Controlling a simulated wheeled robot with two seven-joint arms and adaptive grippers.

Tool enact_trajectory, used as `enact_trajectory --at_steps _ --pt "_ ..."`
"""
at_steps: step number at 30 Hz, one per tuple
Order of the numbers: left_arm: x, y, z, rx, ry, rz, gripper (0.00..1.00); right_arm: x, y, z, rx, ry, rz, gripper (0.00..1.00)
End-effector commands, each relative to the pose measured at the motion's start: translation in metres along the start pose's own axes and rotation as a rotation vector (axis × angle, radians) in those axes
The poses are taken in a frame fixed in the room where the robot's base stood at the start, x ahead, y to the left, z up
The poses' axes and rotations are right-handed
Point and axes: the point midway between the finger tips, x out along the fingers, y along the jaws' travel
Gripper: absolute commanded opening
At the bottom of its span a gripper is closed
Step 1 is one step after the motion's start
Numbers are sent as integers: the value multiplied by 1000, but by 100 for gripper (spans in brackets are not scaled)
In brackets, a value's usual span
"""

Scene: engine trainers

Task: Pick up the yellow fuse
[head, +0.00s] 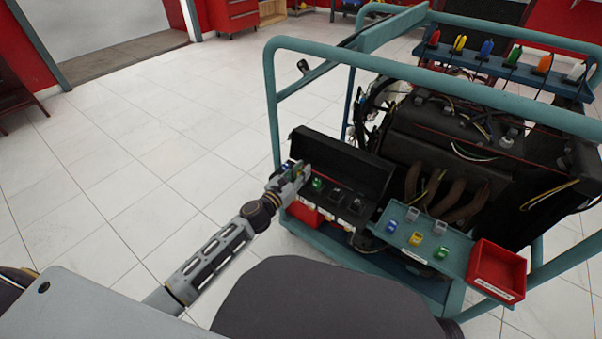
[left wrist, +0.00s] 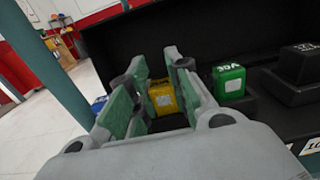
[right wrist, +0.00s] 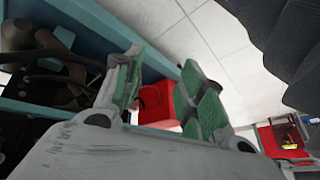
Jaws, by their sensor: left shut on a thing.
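A yellow fuse (left wrist: 162,97) sits between the two fingers of my left gripper (left wrist: 155,90), in a row in the black fuse box. The head view shows my left gripper (head: 298,178) at the left end of that open box (head: 345,165), its fingers closed on the fuse, which is mostly hidden there. I cannot tell whether the fuse is still seated. A green fuse (left wrist: 228,82) stands just right of the fingers, and a blue fuse (left wrist: 99,104) lies to their left. My right gripper (right wrist: 160,90) is open and empty in the right wrist view.
A teal tray (head: 400,218) right of the box holds blue, another yellow (head: 415,239), green and clear fuses. A red bin (head: 497,270) stands at its right end. Teal frame rails (head: 271,100) rise around the engine. The tiled floor at left is clear.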

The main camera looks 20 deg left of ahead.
Motion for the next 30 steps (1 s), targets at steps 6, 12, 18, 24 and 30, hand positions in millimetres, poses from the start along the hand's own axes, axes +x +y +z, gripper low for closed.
enact_trajectory --at_steps 6,12,18,24,30 --pt "0 0 12 1 -1 0 6 -12 0 -2 -6 -26 10 40" --pt "0 0 27 2 -1 -1 6 -39 1 -16 -23 -55 33 40" --pt "0 0 43 1 -1 0 6 -61 3 -20 -32 -98 59 40" --pt "0 0 57 1 -1 0 6 -72 6 -20 -34 -134 78 40" --pt "0 0 74 1 -2 -1 6 -69 10 -17 -33 -165 92 40"
